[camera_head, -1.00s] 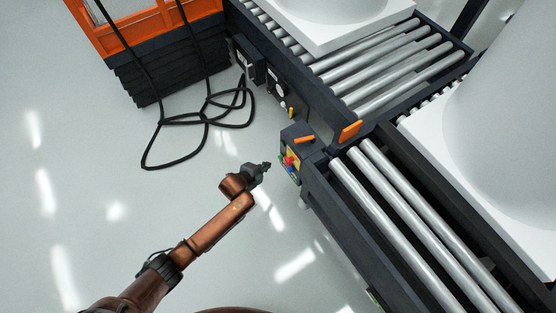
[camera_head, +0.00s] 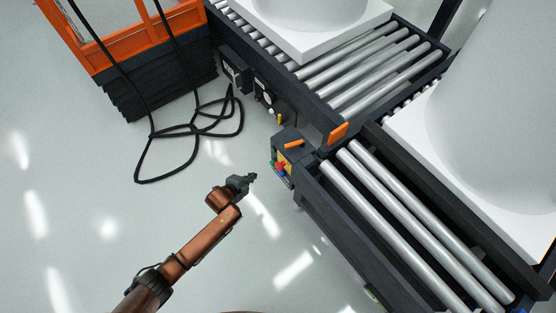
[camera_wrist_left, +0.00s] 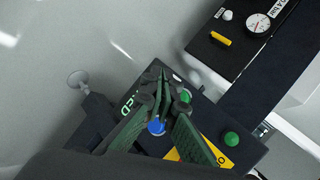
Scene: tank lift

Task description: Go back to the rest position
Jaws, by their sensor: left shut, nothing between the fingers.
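My left gripper (camera_head: 251,178) is shut and empty. It hangs in the air a little to the left of the control box (camera_head: 284,158) at the conveyor corner, apart from it in the head view. The box has a yellow panel with red, blue and green buttons. In the left wrist view my left gripper (camera_wrist_left: 162,78) points towards the box, with a blue button (camera_wrist_left: 156,126) partly behind the fingers and a green button (camera_wrist_left: 231,139) to the right. My right gripper is in neither view.
Roller conveyors (camera_head: 375,215) run along the right, carrying large white tanks on white bases (camera_head: 335,32). An orange lift with black bellows (camera_head: 160,80) stands at the upper left. Black cable loops (camera_head: 190,130) lie on the floor. The floor at left is clear.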

